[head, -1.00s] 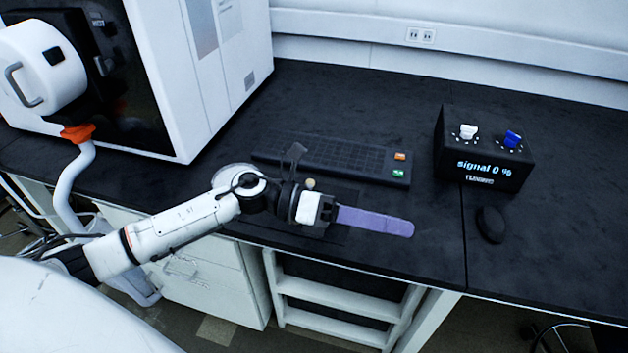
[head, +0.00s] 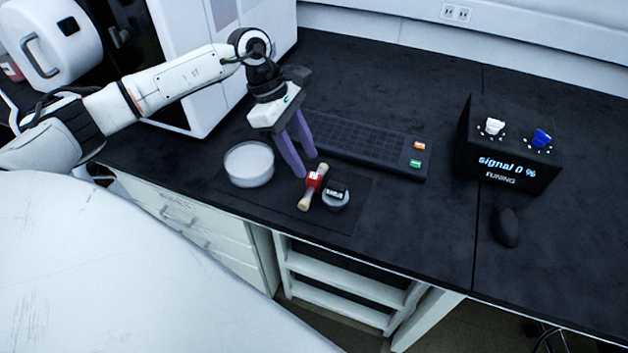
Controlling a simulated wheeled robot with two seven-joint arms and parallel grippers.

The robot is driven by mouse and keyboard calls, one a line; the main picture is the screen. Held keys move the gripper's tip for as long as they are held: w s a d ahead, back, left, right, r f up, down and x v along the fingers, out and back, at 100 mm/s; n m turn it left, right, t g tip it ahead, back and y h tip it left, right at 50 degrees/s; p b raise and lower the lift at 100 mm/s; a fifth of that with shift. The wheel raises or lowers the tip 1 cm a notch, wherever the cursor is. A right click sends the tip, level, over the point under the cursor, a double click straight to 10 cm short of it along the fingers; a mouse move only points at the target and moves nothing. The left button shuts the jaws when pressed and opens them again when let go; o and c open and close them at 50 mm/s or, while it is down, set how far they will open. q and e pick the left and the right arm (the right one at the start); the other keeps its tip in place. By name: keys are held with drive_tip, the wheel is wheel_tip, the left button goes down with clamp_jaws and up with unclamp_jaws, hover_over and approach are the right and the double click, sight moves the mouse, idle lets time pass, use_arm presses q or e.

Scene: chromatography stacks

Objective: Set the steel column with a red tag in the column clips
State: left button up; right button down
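A short rod with pale tan ends and a red tag around its middle (head: 306,199) lies on a dark mat (head: 345,223) near the bench's front edge. It looks like the red-tagged column. Right beside it is a small round grey piece with a black block on top (head: 338,199); I cannot tell whether they touch. My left gripper (head: 305,166) points down with two purple fingers apart and nothing seen between them. Its tips are just above and behind the red-tagged rod in the head view. I cannot make out the column clips. My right gripper is not in view.
A white round dish (head: 249,164) stands left of the rod. A black keyboard (head: 365,144) lies behind, and a black tuning box (head: 510,160) reading "signal 0 %" stands right. A black mouse-like object (head: 506,228) lies before it. A white instrument (head: 215,95) stands back left.

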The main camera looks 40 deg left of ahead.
sight(314, 176)
use_arm(q)
drive_tip(key=x, duration=0.4)
drive_tip(key=shift+w+d+f+p, duration=0.1)
drive_tip(key=shift+d+f+p, duration=0.05)
drive_tip(key=shift+p, duration=0.2)
clamp_jaws()
